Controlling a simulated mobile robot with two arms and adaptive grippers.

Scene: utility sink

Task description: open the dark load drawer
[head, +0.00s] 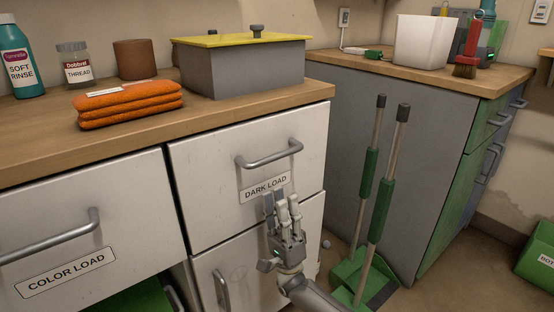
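The dark load drawer (220,212) is a white front under the wooden counter, with a "DARK LOAD" label. It looks shut, roughly flush with the cabinet. Its grey bar handle (270,156) runs across the upper part of the front. My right gripper (281,200) is in front of the drawer's lower right part, below the handle and label. Its fingers point up, extended and apart from the thumb, and it holds nothing. It does not touch the handle. It hides part of the drawer's lower edge. My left gripper is not in view.
The color load drawer (90,225) is at left, and a lower door with a handle (222,290) is below. Orange towels (130,103) and a grey box with a yellow lid (245,70) sit on the counter. A long-handled broom and dustpan (387,185) stand right of my gripper.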

